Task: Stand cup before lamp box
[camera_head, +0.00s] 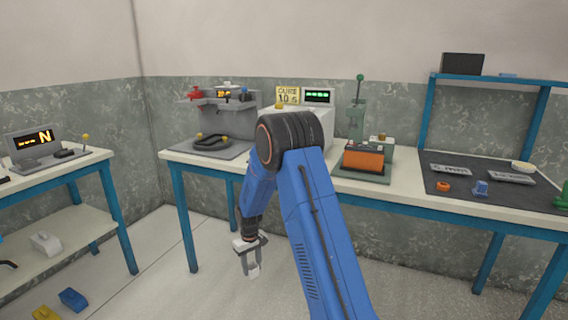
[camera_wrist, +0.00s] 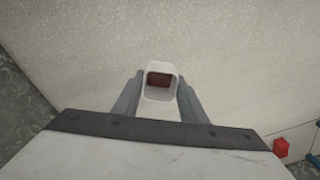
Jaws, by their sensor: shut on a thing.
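My gripper (camera_head: 251,262) hangs over the floor in front of the workbench, fingers pointing down. In the wrist view its two grey fingers (camera_wrist: 160,84) are shut on a small white cup (camera_wrist: 158,94), one on each side. The cup is square with rounded corners, and a dark red patch shows inside. In the head view the cup (camera_head: 253,272) is a small pale shape between the fingertips. The lamp box (camera_head: 322,116) seems to be the pale box on the bench with a green display and a yellow "CURE 10 s" sign (camera_head: 288,96). My arm hides much of its front.
A green press with an orange block (camera_head: 363,159) stands right of the box. A grey fixture (camera_head: 212,143) stands left. A dark mat (camera_head: 500,185) with small parts lies at right. A side table (camera_head: 45,173) is at left. Floor around my gripper looks clear.

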